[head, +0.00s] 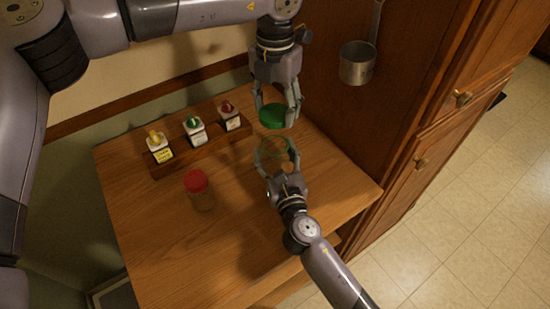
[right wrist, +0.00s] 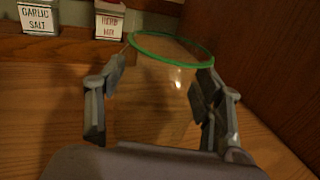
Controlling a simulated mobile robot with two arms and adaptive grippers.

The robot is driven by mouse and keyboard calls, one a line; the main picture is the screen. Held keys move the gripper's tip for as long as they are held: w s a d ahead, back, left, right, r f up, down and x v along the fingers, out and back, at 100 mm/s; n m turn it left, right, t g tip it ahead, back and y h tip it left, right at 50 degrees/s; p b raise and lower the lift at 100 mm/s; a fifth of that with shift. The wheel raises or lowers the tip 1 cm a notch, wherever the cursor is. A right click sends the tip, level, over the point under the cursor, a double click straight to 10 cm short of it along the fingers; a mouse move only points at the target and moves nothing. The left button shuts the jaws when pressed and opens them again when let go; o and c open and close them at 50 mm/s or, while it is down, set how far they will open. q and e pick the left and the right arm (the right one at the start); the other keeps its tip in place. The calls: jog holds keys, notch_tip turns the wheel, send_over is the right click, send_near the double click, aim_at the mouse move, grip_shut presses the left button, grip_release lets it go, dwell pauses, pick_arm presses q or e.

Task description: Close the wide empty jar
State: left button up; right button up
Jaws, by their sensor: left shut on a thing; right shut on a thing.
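The wide empty jar (head: 274,148) is clear glass with a green rim and stands on the wooden counter, its mouth uncovered. My right gripper (head: 277,159) is shut around the jar from the front, a finger on each side. In the right wrist view the see-through jar (right wrist: 158,90) shows between the fingers of the right gripper (right wrist: 158,75), with its green rim above them. A green lid (head: 272,117) is in my left gripper (head: 276,112), which points down and is shut on it. The lid is just behind and above the jar, apart from it.
A red-capped jar (head: 200,190) stands to the left on the counter. A wooden rack (head: 214,149) holds labelled spice containers with yellow, green and red tops. A metal cup (head: 357,63) hangs on the cabinet side at right. The front of the counter (head: 235,250) is clear.

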jog(key=c, duration=1)
pick_arm(q)
send_over(275, 133)
jog(key=s, duration=0.3)
jog(key=shift+w+f, duration=0.2)
jog(key=shift+f, duration=2.25)
jog(key=shift+f, duration=0.1)
jog(key=shift+f, duration=0.8)
jog(key=shift+f, duration=0.55)
